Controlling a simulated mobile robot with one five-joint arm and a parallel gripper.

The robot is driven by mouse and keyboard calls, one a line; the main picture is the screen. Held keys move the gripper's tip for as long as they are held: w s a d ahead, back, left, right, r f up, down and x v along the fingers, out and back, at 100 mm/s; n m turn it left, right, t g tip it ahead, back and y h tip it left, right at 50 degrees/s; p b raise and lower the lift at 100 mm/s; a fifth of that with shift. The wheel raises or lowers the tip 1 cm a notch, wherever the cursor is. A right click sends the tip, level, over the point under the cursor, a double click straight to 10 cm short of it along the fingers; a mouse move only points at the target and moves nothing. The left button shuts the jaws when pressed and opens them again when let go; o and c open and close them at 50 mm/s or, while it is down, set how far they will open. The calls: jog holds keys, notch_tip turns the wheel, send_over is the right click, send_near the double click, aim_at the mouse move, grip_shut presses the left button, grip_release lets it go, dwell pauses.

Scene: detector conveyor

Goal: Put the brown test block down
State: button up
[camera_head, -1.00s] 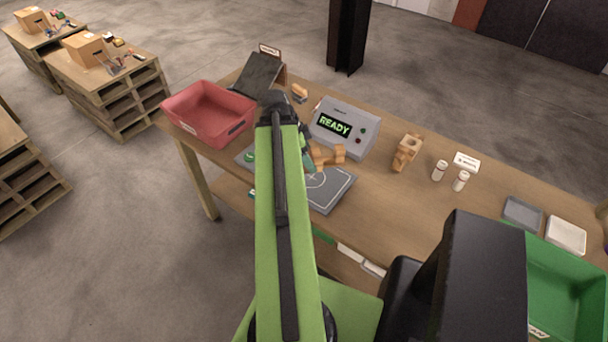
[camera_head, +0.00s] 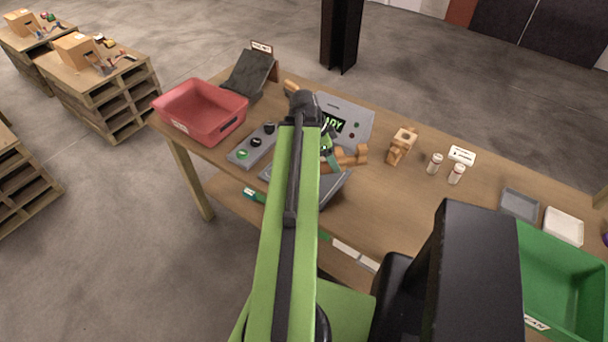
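The brown test block (camera_head: 352,157) is a light brown piece with an uneven outline, right of my arm's end. My gripper (camera_head: 330,155) is partly hidden behind my green arm and appears shut on the block, which moves along with it. The block appears over the back right part of the dark grey pad (camera_head: 330,192); the gap below it cannot be judged. Much of the pad is hidden by my arm. The grey detector box (camera_head: 357,118) stands just behind, its green "READY" display partly covered by my arm.
A grey button panel (camera_head: 250,146) and a red bin (camera_head: 203,112) are at left. A brown wooden holder (camera_head: 402,147) and two white vials (camera_head: 456,174) stand at right. Grey and white trays (camera_head: 520,204) and a green bin (camera_head: 561,275) lie farther right. Bare table (camera_head: 405,210) shows between.

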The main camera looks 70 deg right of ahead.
jog(key=w+f+b, duration=0.2)
jog(key=w, duration=0.1)
jog(key=w+d+f+b, duration=0.1)
jog(key=w+f+b, duration=0.1)
jog(key=w, duration=0.2)
jog(key=w+d+f+b, duration=0.1)
jog(key=w+f+b, duration=0.1)
jog(key=w+f, duration=0.1)
jog(key=shift+w+d+b, duration=0.15)
jog(key=shift+w+b, duration=0.2)
jog(key=shift+w, duration=0.3)
notch_tip(320, 180, down, 4)
jog(key=b, duration=0.4)
jog(key=shift+f, duration=0.15)
jog(key=shift+r, duration=0.25)
jog(key=shift+f, duration=0.2)
jog(key=o, duration=1.6)
jog(key=shift+o, duration=0.2)
